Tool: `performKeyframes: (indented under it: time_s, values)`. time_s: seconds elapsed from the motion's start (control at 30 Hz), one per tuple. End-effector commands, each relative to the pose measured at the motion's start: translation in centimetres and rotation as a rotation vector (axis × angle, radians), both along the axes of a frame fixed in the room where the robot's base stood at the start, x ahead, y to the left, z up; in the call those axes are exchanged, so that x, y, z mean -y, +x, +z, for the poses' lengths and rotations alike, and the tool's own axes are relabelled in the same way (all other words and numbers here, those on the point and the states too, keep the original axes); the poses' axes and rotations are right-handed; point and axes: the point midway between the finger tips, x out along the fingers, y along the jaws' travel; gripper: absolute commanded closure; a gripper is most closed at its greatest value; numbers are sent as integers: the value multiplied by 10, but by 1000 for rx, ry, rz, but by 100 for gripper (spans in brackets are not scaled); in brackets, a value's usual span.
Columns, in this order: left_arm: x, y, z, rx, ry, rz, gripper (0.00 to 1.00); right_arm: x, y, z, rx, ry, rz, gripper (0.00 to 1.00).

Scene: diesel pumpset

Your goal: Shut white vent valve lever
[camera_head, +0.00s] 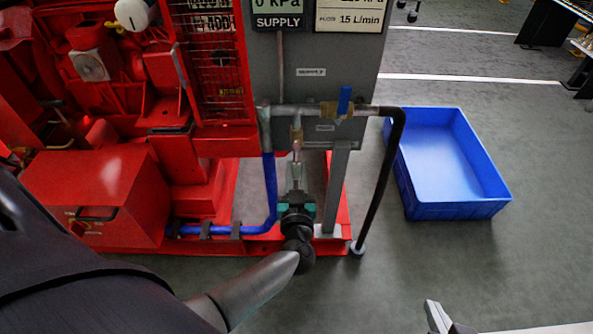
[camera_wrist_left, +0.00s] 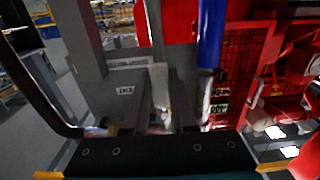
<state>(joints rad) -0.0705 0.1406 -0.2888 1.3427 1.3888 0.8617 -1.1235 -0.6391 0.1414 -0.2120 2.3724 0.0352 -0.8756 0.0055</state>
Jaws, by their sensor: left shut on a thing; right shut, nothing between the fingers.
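In the left wrist view, the fingers (camera_wrist_left: 163,112) close around a pale, blurred piece that fits the lever. My right gripper (camera_head: 437,318) shows only partly at the bottom edge, shut and empty, away from the pipes.
A blue-handled valve (camera_head: 344,101) sits on the same pipe to the right. A black hose (camera_head: 382,175) drops beside it, and a blue hose (camera_head: 270,190) runs left. The red pumpset (camera_head: 95,195) fills the left. A blue crate (camera_head: 455,210) stands on open floor at right.

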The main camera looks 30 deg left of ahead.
Motion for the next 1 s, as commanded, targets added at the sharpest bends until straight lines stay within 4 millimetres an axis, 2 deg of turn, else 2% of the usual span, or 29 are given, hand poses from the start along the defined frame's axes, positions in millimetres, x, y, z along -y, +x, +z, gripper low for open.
performKeyframes:
  time_s: [0.6,0.77,1.0]
  values:
    - [0,-1,0,-6,7,0,100,2,-2,-1,-18,-7,-1,100]
    - [-2,-2,0,-20,27,0,100,13,-5,2,-74,-43,-14,100]
    - [-5,-4,1,-59,87,-1,100,36,-25,7,-242,-116,-46,100]
